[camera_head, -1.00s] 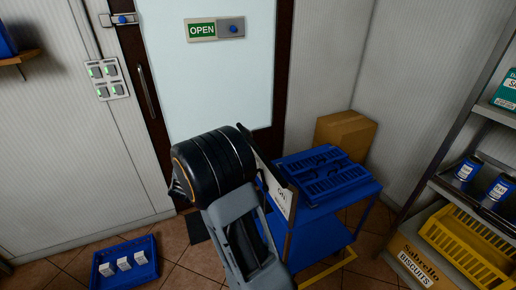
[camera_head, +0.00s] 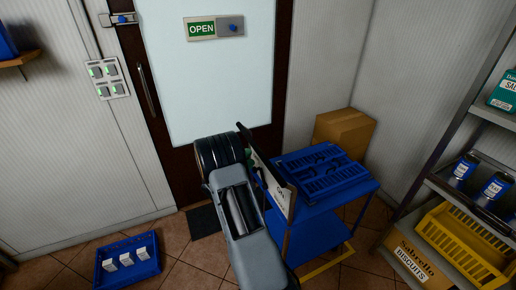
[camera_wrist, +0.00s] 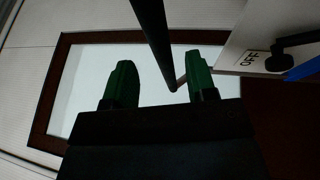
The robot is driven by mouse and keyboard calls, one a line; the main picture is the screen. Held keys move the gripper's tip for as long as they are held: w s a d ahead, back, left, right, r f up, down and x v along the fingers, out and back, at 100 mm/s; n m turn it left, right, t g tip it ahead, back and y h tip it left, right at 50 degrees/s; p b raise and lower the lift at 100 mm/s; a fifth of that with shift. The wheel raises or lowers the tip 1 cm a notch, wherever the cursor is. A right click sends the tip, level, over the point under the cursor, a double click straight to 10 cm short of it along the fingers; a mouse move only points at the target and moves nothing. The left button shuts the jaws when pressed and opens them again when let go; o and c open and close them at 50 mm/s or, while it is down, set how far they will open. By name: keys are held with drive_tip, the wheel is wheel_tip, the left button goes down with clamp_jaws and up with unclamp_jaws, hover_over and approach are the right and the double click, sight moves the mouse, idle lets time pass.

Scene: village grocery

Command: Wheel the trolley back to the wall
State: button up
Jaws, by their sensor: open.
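The blue trolley (camera_head: 318,236) stands right of the door, with a blue crate (camera_head: 330,170) on its top shelf. Its dark handle bar (camera_head: 258,153) rises on its left side, beside a white panel (camera_head: 281,198). My gripper is mostly hidden behind my arm in the head view; a bit of green finger shows next to the handle. In the wrist view my gripper (camera_wrist: 156,83) is open, its two green fingers apart. The handle bar (camera_wrist: 153,35) shows across the gap between them; I cannot tell its depth. The white panel (camera_wrist: 245,45) there reads "OFF" beside a black lever (camera_wrist: 285,50).
The door (camera_head: 220,90) with an OPEN sign is behind. A cardboard box (camera_head: 345,130) stands in the corner behind the trolley. Shelves with a yellow crate (camera_head: 435,225) are close on the right. A blue crate with white boxes (camera_head: 105,275) lies on the floor at left.

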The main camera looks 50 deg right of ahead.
sight(258, 149)
drive_tip(key=shift+d+r+p, duration=0.15)
drive_tip(key=shift+d+r, duration=0.05)
drive_tip(key=shift+d, duration=0.8)
drive_tip(key=shift+d+r+p, duration=0.15)
drive_tip(key=shift+d+p, duration=0.05)
drive_tip(key=shift+d, duration=0.85)
drive_tip(key=shift+d+r+p, duration=0.15)
drive_tip(key=shift+d+r, duration=0.05)
drive_tip(key=shift+d, duration=0.8)
clamp_jaws()
